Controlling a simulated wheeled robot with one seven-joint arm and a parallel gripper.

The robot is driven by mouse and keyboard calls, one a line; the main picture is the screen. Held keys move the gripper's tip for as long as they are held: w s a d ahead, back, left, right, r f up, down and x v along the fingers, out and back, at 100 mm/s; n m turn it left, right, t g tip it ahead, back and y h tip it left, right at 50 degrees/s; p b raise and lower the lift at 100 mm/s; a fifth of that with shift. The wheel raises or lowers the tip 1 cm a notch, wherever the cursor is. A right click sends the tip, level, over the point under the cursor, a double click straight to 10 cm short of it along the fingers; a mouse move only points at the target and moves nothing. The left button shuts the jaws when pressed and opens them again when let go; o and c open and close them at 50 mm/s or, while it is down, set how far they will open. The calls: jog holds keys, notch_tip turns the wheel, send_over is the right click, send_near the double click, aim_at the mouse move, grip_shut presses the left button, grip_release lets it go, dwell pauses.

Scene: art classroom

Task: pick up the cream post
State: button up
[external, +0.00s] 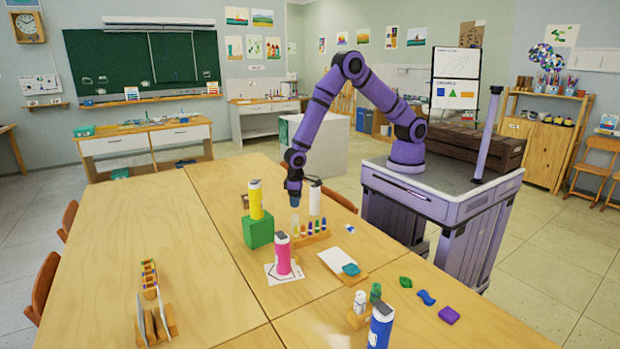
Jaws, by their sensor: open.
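The cream post (315,199) looks like an upright, off-white cylinder with a dark top piece. It stands on the wooden table (160,230), behind a rack of small coloured bottles. My gripper (294,200) points down just to the left of the cream post, at about the height of its upper half. It is open, and nothing shows between its fingers. The fingers are small and dark here, so their exact gap to the post is hard to tell.
A yellow cylinder (255,199) stands on a green block (258,231) to the left. A pink cylinder (282,254) stands on paper in front. The bottle rack (310,238) is close by. A blue cylinder (381,325) is at the front. The table's left part is mostly clear.

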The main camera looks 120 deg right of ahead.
aim_at(296, 216)
notch_tip(296, 216, down, 5)
jog(key=shift+r, duration=0.15)
jog(key=shift+w+a+f, duration=0.1)
jog(key=shift+f, duration=1.4)
jog(key=shift+w+a+f, duration=0.1)
jog(key=shift+f, duration=1.35)
jog(key=c, duration=1)
jog(key=shift+r, duration=0.1)
jog(key=shift+c, duration=0.2)
